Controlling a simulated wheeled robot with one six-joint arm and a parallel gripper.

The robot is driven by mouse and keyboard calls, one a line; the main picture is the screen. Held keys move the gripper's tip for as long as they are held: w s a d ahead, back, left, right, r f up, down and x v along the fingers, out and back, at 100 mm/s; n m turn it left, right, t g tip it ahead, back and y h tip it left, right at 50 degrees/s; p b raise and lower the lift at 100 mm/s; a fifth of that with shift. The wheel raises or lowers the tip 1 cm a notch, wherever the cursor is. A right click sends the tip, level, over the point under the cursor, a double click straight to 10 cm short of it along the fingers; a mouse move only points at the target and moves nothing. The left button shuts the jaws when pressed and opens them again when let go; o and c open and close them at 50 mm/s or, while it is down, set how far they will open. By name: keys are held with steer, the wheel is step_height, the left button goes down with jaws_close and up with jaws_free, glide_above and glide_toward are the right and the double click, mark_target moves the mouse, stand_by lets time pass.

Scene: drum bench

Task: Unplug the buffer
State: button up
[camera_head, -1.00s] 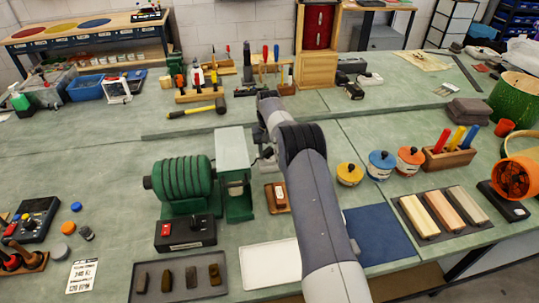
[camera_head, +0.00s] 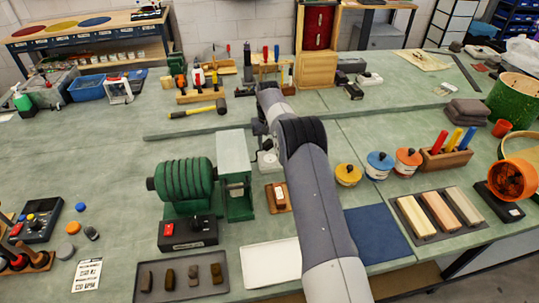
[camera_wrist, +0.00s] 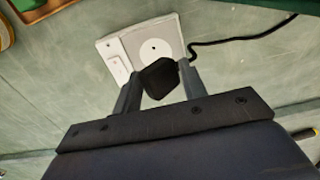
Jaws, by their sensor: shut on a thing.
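The buffer (camera_head: 184,187) is a green ribbed machine with a green stand beside it, left of my arm in the head view. A pale socket box (camera_head: 268,160) sits just right of that stand, partly hidden by my arm. In the wrist view, the socket box (camera_wrist: 170,30) shows a round face with a small dark hole and a white rocker switch. My gripper (camera_wrist: 160,82) is shut on a black plug (camera_wrist: 161,77). The plug appears in front of the round face, apart from it. A black cord (camera_wrist: 240,39) runs right from behind the right finger.
A black control box with a red switch (camera_head: 187,233) stands before the buffer. Lidded pots (camera_head: 348,174) stand to the right.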

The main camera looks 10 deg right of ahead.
mark_target(268, 142)
steer(key=shift+r+p, duration=0.35)
steer(key=shift+r, duration=0.3)
steer(key=o, duration=1.4)
step_height(268, 142, up, 11)
steer(key=shift+f+b, duration=0.15)
steer(key=shift+b, duration=0.35)
step_height(268, 142, down, 12)
steer(key=shift+f, duration=0.1)
